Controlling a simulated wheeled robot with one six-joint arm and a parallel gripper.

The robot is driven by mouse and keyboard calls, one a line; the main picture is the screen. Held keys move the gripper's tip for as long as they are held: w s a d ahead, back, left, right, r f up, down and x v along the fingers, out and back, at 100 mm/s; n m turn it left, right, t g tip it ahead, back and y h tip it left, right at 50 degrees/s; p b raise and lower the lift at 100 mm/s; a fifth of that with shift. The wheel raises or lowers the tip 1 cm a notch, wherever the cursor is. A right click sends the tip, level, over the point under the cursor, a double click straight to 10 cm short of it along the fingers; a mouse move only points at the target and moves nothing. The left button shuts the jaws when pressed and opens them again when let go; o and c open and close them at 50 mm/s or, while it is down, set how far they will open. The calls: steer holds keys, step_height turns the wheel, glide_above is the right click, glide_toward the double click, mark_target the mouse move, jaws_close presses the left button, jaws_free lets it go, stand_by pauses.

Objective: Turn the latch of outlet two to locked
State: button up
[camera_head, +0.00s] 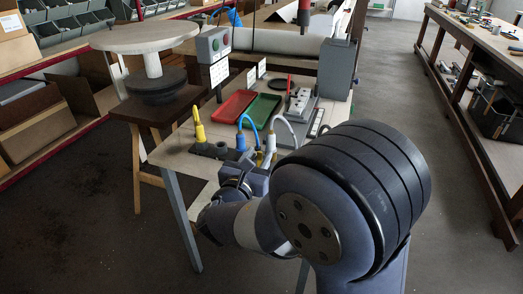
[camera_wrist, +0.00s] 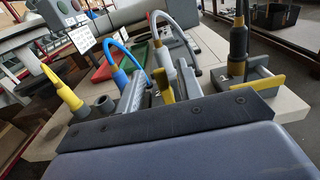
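Several hose outlets stand on the bench. A white hose (camera_wrist: 155,45) ends in a grey connector (camera_wrist: 186,76) in the middle. A black and yellow connector (camera_wrist: 238,48) stands upright at the right. One yellow lever-like piece (camera_wrist: 163,86) is beside the grey connector and another (camera_wrist: 262,84) is at the right. I cannot read outlet numbers. My gripper (camera_head: 260,174) is low beside the hoses in the head view; its fingers are not clearly distinguishable.
A yellow-tipped plug (camera_head: 199,126) stands at the bench's left. Red (camera_head: 234,104) and green (camera_head: 262,109) trays lie behind the hoses. A button box (camera_head: 213,44) and a round-topped stand (camera_head: 145,37) are at the back left. Open floor lies to the right.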

mark_target(259, 155)
steer(key=shift+x, duration=1.75)
steer(key=shift+c, duration=0.5)
jaws_close()
